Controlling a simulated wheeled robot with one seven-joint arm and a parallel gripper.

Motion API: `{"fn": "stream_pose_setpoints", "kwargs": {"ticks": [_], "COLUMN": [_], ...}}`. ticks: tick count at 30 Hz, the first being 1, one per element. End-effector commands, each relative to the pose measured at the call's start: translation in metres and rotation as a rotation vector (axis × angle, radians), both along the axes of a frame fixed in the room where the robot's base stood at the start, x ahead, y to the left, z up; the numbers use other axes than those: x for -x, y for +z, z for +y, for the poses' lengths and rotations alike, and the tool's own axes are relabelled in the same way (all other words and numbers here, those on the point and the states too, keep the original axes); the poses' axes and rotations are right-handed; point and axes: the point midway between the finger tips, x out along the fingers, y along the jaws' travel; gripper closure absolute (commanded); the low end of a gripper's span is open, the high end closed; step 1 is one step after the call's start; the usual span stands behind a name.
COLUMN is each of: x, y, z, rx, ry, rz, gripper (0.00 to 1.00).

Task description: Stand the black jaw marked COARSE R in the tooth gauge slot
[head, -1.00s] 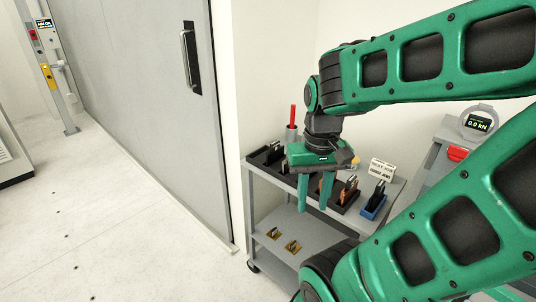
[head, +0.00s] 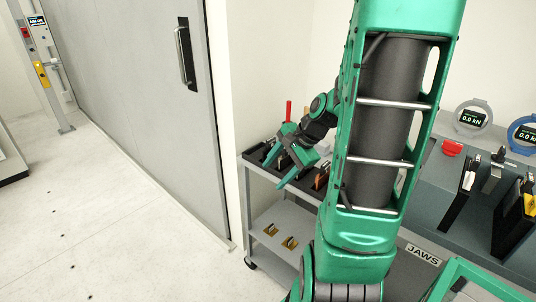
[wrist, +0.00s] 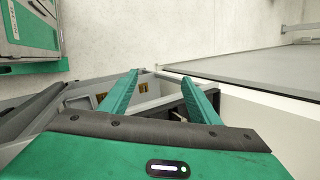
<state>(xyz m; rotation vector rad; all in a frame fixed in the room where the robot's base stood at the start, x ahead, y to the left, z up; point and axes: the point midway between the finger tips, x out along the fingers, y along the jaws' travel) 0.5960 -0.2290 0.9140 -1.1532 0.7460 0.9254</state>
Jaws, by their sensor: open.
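My gripper (head: 275,172) is open and empty, its green fingers angled to the left and down at the left end of the cart top. It also shows in the wrist view (wrist: 160,78), fingers spread. Small jaws stand in dark trays on the cart, partly behind my fingers; one orange-brown jaw (head: 321,178) shows just right of the gripper. I cannot read any jaw's marking, so I cannot tell which is COARSE R. In the wrist view a dark tray (wrist: 170,108) lies between and below the fingers. I cannot pick out the tooth gauge slot; my arm hides much of the cart.
The grey cart (head: 256,184) stands beside a sliding door (head: 140,100). A red rod (head: 288,111) rises behind my gripper. Brass pieces (head: 289,242) lie on the lower shelf. At right, a grey bench holds dark slabs (head: 462,200) and a 0.0 kN dial (head: 473,117).

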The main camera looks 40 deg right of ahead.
Motion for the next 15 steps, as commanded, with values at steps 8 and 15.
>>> {"fn": "stream_pose_setpoints", "kwargs": {"ticks": [8, 15], "x": [-0.057, -0.070], "y": [0.003, 0.021], "z": [-0.067, -0.117], "rx": [-0.512, -0.838], "ry": [-0.609, -0.902], "rz": [-0.205, -0.320], "gripper": [0.44, 0.44]}}
